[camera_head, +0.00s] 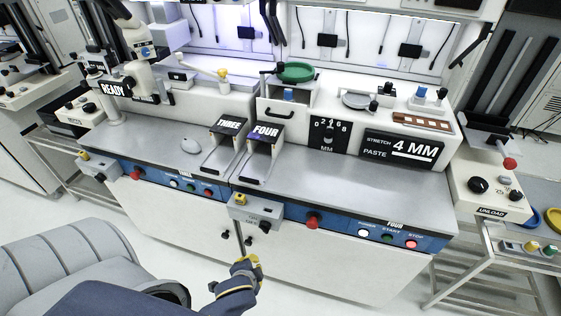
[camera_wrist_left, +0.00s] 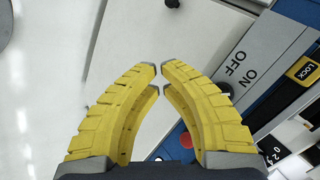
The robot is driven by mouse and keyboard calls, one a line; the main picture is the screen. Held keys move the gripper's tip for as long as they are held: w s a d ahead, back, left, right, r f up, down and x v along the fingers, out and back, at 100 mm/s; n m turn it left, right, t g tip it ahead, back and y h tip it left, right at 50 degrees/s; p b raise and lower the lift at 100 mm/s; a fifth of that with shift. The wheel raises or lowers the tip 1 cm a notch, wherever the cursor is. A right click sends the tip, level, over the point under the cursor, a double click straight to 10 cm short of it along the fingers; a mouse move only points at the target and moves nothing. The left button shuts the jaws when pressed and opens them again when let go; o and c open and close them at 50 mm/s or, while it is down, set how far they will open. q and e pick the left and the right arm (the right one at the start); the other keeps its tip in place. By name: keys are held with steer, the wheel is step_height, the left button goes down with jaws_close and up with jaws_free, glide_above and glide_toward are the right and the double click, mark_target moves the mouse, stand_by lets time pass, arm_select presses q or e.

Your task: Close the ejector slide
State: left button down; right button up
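No part is readably marked as the ejector slide, so I cannot tell which one it is. Two open grey channels stand side by side on the bench top, with black plates marked THREE (camera_head: 229,126) and FOUR (camera_head: 266,132). Behind them is a white housing front with a black handle (camera_head: 281,113). My left gripper (camera_head: 246,263) is low in front of the bench, below a grey switch box (camera_head: 257,209). In the left wrist view its yellow fingers (camera_wrist_left: 160,77) curve together, tips almost touching, with nothing between them. My right gripper is not in view.
The bench front carries a blue strip with a red knob (camera_head: 313,221) and several buttons. A green dish (camera_head: 296,72) and a black 4 MM sign (camera_head: 401,148) stand at the back. The bench top right of the channels is clear. A LOCK label (camera_wrist_left: 303,70) shows in the wrist view.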

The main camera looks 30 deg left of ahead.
arm_select(q)
steer(key=w+a+r+m+t, duration=0.1)
steer(key=w+r+t, duration=0.1)
steer(key=w+r, duration=0.35)
steer(key=w+a+r+m+t+y, duration=0.1)
steer(key=w+r+t, duration=0.1)
steer(key=r, duration=0.6)
steer(key=w+a+r+m+t, duration=0.1)
steer(key=w+r+t, duration=0.25)
steer(key=r, duration=0.35)
steer(key=m+t, duration=0.4)
steer(key=t, duration=0.1)
glide_toward(284, 105)
steer(key=shift+g+y, duration=0.25)
steer(key=shift+y, duration=0.15)
steer(key=w, duration=0.4)
steer(key=shift+w+a+f, duration=0.15)
steer(key=shift+w+f, duration=0.1)
steer(key=shift+f, duration=0.05)
